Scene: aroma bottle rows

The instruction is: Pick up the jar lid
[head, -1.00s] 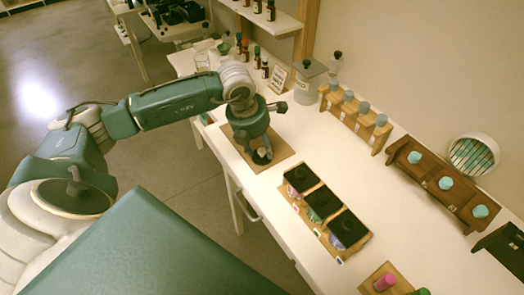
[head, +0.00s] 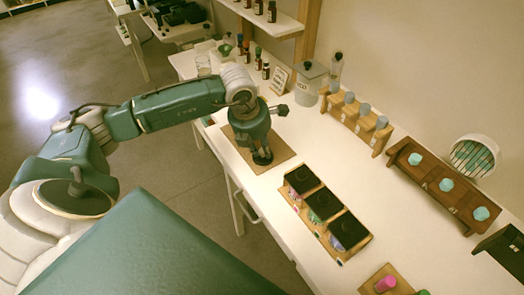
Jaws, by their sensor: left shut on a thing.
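My left gripper (head: 262,158) points down over the brown mat (head: 284,150) on the white table. Its fingers are shut on a small dark thing, which I take to be the jar lid; the fingers hide most of it. It is at or just above the mat, and I cannot tell whether it touches. My right gripper is not in view.
Three black-topped boxes (head: 323,203) stand in a wooden tray to the right of the mat. A glass jar (head: 308,82), a rack of grey-capped bottles (head: 364,108) and a brown rack with teal caps (head: 445,184) stand along the wall. The table between is bare.

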